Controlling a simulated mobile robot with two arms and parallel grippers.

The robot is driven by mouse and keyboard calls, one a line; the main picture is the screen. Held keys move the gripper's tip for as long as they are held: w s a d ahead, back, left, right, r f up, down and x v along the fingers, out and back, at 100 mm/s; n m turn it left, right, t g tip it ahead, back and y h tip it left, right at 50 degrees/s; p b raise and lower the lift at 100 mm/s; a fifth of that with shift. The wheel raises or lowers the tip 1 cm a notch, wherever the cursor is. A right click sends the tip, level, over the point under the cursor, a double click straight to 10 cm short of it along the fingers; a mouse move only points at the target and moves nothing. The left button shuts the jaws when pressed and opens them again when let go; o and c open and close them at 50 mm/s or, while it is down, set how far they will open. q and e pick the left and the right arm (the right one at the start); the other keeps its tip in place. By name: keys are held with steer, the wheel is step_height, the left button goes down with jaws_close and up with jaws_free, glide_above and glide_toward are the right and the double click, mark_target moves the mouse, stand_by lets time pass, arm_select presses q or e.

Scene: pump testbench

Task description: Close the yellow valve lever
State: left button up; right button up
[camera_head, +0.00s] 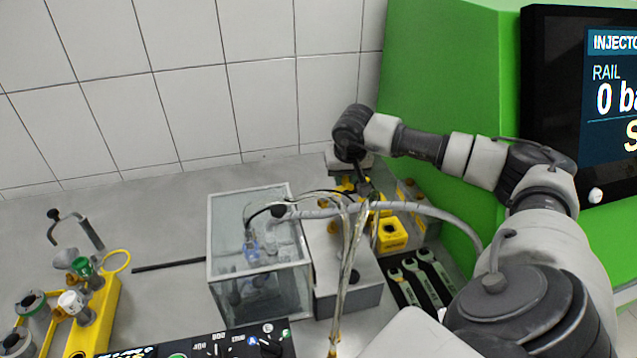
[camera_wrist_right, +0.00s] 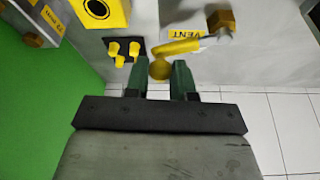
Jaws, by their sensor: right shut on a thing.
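The yellow valve lever (camera_wrist_right: 180,47) shows in the right wrist view beside a yellow VENT label (camera_wrist_right: 186,34). It slants from a brass fitting down toward a round yellow knob (camera_wrist_right: 159,69). My right gripper (camera_wrist_right: 158,76) has its two green fingers on either side of this knob, shut on the lever's end. In the head view my right gripper (camera_head: 361,178) is at the back of the bench, by small yellow parts. The lever itself is hard to make out there. My left gripper is not in view.
A glass tank (camera_head: 232,268) and a grey box (camera_head: 352,300) stand in front of my right gripper, with hoses above them. A yellow block (camera_head: 392,238) and several wrenches (camera_head: 424,280) lie nearby. The green housing (camera_head: 440,110) rises behind my right arm.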

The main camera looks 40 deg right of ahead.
steer(key=shift+s, duration=0.1)
steer(key=shift+s+a, duration=0.2)
steer(key=shift+s, duration=0.55)
steer(key=shift+s+b, duration=0.15)
steer(key=shift+b, duration=0.15)
steer(key=shift+s+a, duration=0.2)
steer(key=o, duration=1.3)
steer(key=shift+r, duration=0.1)
steer(key=shift+r+p, duration=2)
steer(key=shift+r, duration=0.9)
